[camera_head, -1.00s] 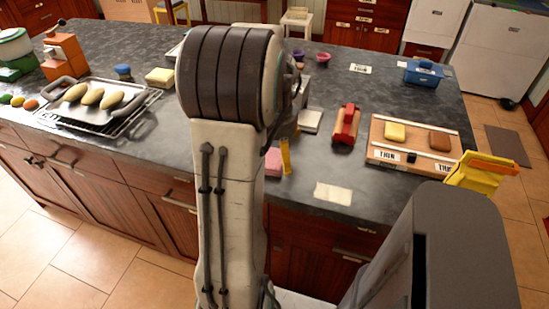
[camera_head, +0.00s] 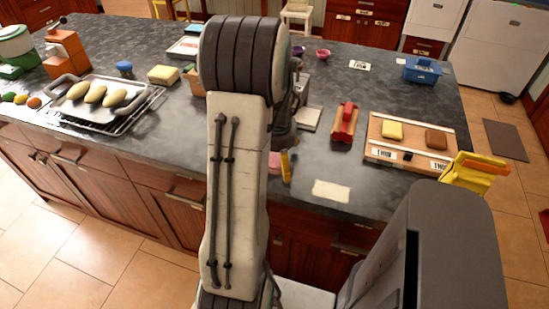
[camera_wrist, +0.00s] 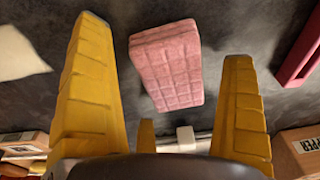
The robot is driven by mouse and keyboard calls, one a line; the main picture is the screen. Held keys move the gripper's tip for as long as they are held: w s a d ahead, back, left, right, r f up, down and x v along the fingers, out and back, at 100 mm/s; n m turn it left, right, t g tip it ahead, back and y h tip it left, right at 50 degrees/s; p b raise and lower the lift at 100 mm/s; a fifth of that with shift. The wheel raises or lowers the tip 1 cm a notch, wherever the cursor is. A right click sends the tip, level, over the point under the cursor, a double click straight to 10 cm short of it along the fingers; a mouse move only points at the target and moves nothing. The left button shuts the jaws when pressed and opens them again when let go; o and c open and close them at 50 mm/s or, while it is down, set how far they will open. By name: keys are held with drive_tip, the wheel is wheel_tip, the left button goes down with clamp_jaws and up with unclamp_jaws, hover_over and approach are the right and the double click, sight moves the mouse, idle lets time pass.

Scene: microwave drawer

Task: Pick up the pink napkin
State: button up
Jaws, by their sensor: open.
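The pink napkin (camera_wrist: 167,65) is a folded, quilted block on the dark countertop. In the wrist view it lies beyond and between the two yellow fingers of my gripper (camera_wrist: 167,90), apart from both. In the head view a small part of the pink napkin (camera_head: 274,162) shows beside my arm, next to a yellow finger of my gripper (camera_head: 286,167). My gripper is open and empty. My arm hides part of the napkin in the head view.
A red object (camera_head: 345,120) and a wooden board (camera_head: 405,145) with yellow and brown pieces lie to the right. A cream cloth (camera_head: 331,190) lies near the counter's front edge. A tray of yellow-green items (camera_head: 100,97) sits at the left.

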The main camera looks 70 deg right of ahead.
drive_tip(key=shift+f, duration=0.2)
drive_tip(key=shift+c, duration=0.3)
drive_tip(key=c, duration=0.9)
